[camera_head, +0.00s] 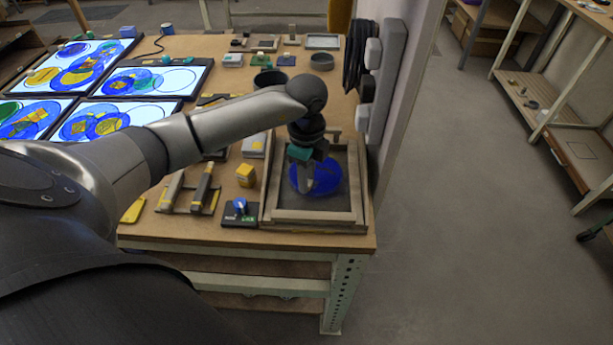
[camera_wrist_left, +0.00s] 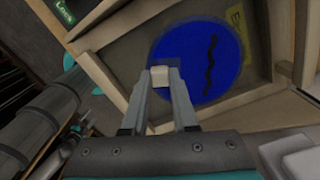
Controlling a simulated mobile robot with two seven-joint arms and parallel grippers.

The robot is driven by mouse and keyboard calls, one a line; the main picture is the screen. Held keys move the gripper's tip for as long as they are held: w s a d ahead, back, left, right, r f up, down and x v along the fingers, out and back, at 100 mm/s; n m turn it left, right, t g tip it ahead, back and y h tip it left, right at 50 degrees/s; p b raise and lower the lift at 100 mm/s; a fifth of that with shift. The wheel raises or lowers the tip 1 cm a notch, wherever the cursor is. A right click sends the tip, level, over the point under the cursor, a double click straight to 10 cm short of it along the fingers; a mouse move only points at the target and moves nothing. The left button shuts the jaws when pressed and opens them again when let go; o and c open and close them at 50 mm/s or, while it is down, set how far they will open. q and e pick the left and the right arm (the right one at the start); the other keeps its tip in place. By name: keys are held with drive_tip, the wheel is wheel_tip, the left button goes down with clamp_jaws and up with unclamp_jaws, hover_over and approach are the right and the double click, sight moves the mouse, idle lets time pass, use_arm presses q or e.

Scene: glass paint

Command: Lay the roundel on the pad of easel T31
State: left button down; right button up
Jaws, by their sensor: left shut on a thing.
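The roundel is a deep blue disc with a black wavy line (camera_wrist_left: 218,72); in the head view it (camera_head: 327,177) lies over the grey floor of a wood-framed easel (camera_head: 354,183). My left gripper (camera_wrist_left: 164,78) is shut on a small pale block at the roundel's edge, seemingly its grip. In the head view this gripper (camera_head: 304,170) points down over the frame and hides part of the disc. I cannot tell whether the disc touches the floor. A yellow label (camera_wrist_left: 235,18) is partly covered by the disc; T31 is not readable. My right gripper is out of view.
A black box with a blue knob (camera_head: 240,209) and a yellow block (camera_head: 245,175) stand left of the frame. Lit panels with coloured discs (camera_head: 152,81) fill the back left. A grey-padded post (camera_head: 388,80) rises behind right. The table edge is close in front.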

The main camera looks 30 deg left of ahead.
use_arm(q)
drive_tip(key=shift+f, duration=0.2)
drive_tip(key=c, duration=0.7)
unclamp_jaws()
wheel_tip(320, 180, up, 12)
drive_tip(key=shift+r+p, duration=0.25)
drive_tip(key=shift+p, duration=0.3)
